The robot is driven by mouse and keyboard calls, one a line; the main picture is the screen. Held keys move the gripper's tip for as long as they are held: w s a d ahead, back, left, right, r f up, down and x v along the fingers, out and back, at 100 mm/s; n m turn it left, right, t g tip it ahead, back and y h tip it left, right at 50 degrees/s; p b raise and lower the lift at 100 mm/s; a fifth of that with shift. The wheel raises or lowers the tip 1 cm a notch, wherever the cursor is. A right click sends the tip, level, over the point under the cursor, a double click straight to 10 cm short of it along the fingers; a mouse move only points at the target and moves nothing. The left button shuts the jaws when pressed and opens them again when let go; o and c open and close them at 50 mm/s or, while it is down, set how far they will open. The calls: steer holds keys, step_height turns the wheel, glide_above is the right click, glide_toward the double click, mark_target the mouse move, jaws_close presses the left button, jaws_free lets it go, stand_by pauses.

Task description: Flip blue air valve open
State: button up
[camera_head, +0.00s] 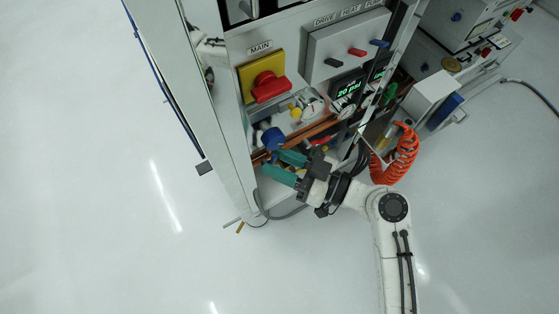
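The blue valve handle (273,139) is a rounded blue piece in the lower left of the open cabinet bay, by a copper pipe. My gripper (271,161), with two green fingers, reaches in from the right just below the handle. The fingers are spread apart with nothing seen between them. The upper fingertip is close to the handle's lower edge; I cannot tell whether they touch. The valve body behind the handle is mostly hidden.
A red main switch on a yellow plate (249,78) sits above the bay. A copper pipe (315,129) crosses behind the gripper. A display (348,90) reads 20 psi. A coiled orange hose (404,158) hangs at right. Open floor (90,220) lies left.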

steer(key=shift+a, duration=0.15)
steer(key=shift+c, duration=0.2)
jaws_close()
steer(key=shift+s+a+r+n+h, duration=0.1)
steer(key=shift+a+r+n+h, duration=0.15)
steer(key=shift+n, duration=0.25)
steer(key=shift+s+a+n+g+h+p, duration=0.15)
steer(key=shift+n+g+h+p, duration=0.25)
steer(key=shift+n+h, duration=0.3)
